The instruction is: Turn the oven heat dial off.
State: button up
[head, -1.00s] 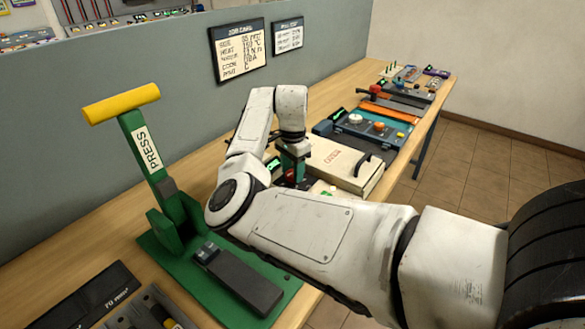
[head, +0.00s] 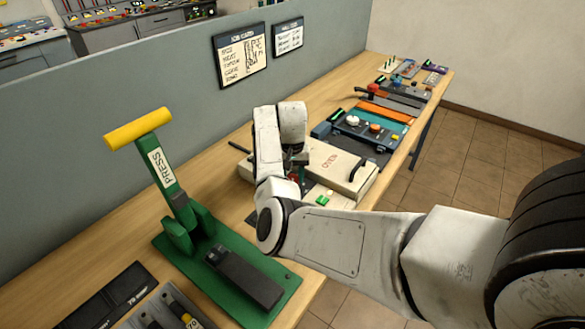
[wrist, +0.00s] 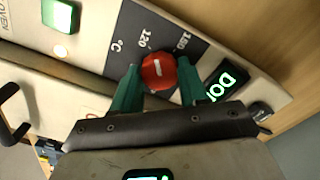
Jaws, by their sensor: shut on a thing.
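In the head view my arm hides most of the dial, and only a little red shows beside the gripper (head: 297,168).
The wrist view shows a lit green button (wrist: 60,15), a glowing lamp (wrist: 61,51) and a partly covered lit display (wrist: 227,82). A green press (head: 225,262) with a yellow handle stands at the left. Other devices (head: 372,127) line the bench behind the oven.

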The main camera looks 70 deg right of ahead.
jog(key=n+p, duration=0.1)
jog(key=n, duration=0.1)
jog(key=n+p, duration=0.1)
jog(key=shift+r+n, duration=0.2)
jog(key=shift+n, duration=0.2)
jog(key=n+p, duration=0.1)
jog(key=n, duration=0.2)
jog(key=shift+p, duration=0.3)
jog(key=n, duration=0.5)
jog(key=shift+f, duration=0.1)
jog(key=n, duration=0.3)
jog(key=shift+w+n, duration=0.1)
jog(key=shift+n, duration=0.2)
jog(key=n, duration=0.3)
jog(key=shift+n, duration=0.4)
jog(key=n, duration=0.8)
jog(key=shift+n, duration=2.1)
